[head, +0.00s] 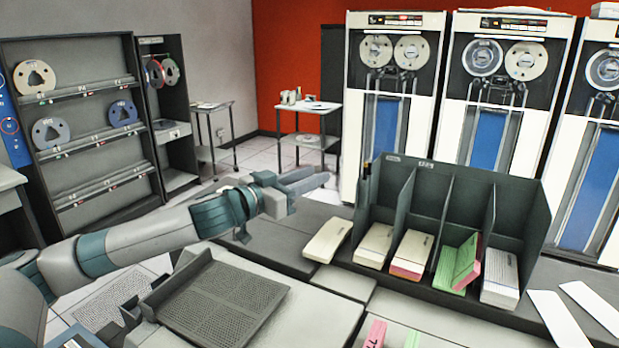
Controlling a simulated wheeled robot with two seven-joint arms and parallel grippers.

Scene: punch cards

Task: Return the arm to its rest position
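My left arm (150,238) reaches in from the left, and its gripper (312,178) hangs in the air over the back of the desk. No card deck shows in the gripper, but I cannot tell whether its fingers are apart. It is left of the dark card rack (455,180) and apart from it. The rack's compartments hold a cream deck (373,245), a cream and pink deck (411,252), a tilted green and pink pair (446,266) and a whitish deck (500,282). My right gripper is not in view.
Another cream deck (327,241) lies left of the rack. A grey tray (215,310) sits below my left arm. A pink deck (375,334) shows at the bottom edge. White sheets (560,322) lie at right. Tape cabinets (393,100) stand behind; a reel shelf (85,120) stands left.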

